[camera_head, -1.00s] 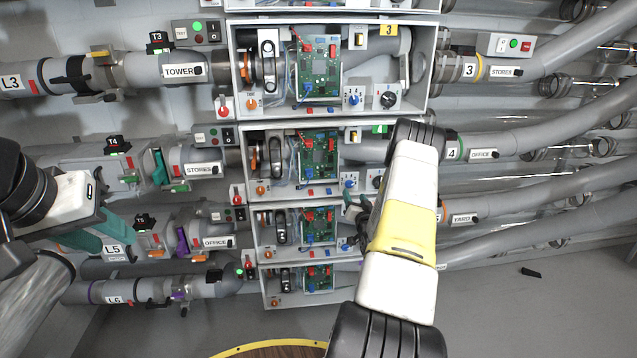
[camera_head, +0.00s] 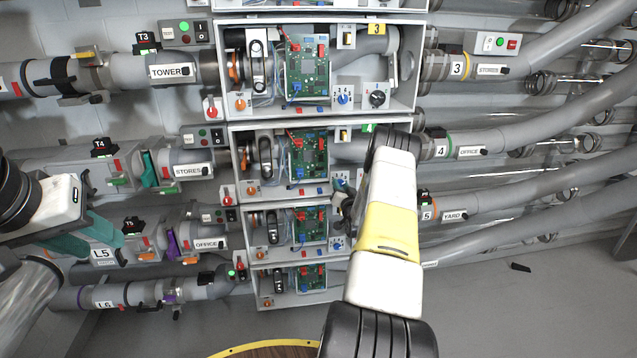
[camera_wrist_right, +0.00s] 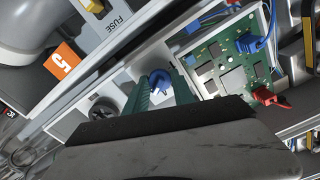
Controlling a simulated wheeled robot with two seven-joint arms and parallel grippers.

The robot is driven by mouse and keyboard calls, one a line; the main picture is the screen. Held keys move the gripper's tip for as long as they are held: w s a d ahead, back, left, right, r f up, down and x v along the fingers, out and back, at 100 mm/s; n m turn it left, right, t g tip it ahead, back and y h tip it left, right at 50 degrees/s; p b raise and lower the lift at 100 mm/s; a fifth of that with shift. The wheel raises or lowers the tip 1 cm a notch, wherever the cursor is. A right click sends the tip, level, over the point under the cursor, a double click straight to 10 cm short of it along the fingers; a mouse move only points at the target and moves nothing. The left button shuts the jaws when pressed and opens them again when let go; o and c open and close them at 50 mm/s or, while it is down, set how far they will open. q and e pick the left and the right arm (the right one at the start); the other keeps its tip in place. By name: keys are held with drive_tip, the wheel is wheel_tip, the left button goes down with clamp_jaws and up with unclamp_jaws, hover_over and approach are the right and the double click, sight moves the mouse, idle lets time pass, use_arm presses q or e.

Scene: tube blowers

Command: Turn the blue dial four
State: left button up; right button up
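The blue dial (camera_wrist_right: 160,82) of box four sits on a white panel near the box's lower edge. It is partly hidden in the head view. My right gripper (camera_wrist_right: 161,88) reaches it with its green fingers standing apart, one on each side of the dial. I cannot tell whether they touch it. In the head view my right gripper (camera_head: 342,193) is at the lower right of box four (camera_head: 235,165), mostly behind my own arm. My left gripper (camera_head: 90,238) hangs at the far left in front of the pipes, with teal fingers and nothing seen in it.
A black dial (camera_wrist_right: 104,108) is beside the blue one. A green circuit board (camera_wrist_right: 230,65) with blue and red plugs is on the other side. The orange label 5 (camera_wrist_right: 63,57) marks the box below. Box three (camera_head: 224,70) is above; pipes run on both sides.

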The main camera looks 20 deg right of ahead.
clamp_jaws()
drive_tip(key=n, duration=0.7)
drive_tip(key=shift+n, duration=0.3)
idle(0.3)
drive_tip(key=o, duration=0.7)
unclamp_jaws()
